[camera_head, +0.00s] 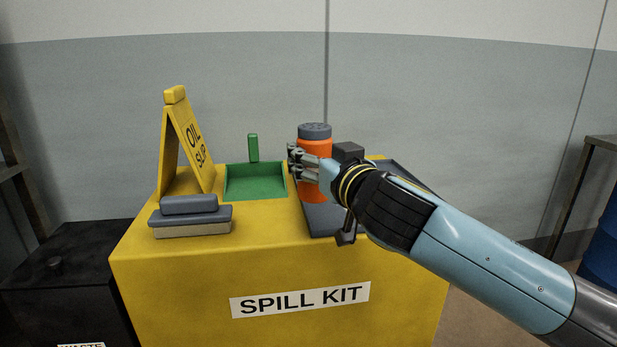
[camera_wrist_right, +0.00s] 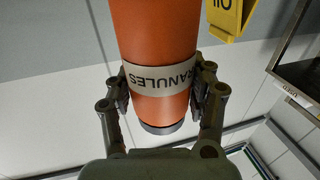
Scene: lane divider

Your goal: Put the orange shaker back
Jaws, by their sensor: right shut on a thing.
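The orange shaker (camera_head: 315,145) has a grey lid and stands upright at the back of the yellow spill kit top. My right gripper (camera_head: 304,163) is shut around its middle, coming in from the right. In the right wrist view the shaker (camera_wrist_right: 157,40) shows a pale label reading "GRANULES", with a finger of my right gripper (camera_wrist_right: 160,98) on each side. A dark grey mat (camera_head: 322,218) lies under and in front of the shaker. I cannot tell whether the shaker's base touches it. My left gripper is not in view.
A green dustpan (camera_head: 256,182) lies left of the shaker. A yellow "OIL SLIP" sign (camera_head: 187,140) and a grey-handled brush or block (camera_head: 190,216) stand on the left of the spill kit (camera_head: 200,280). A black bin (camera_head: 65,275) is at left, a blue drum (camera_head: 602,240) far right.

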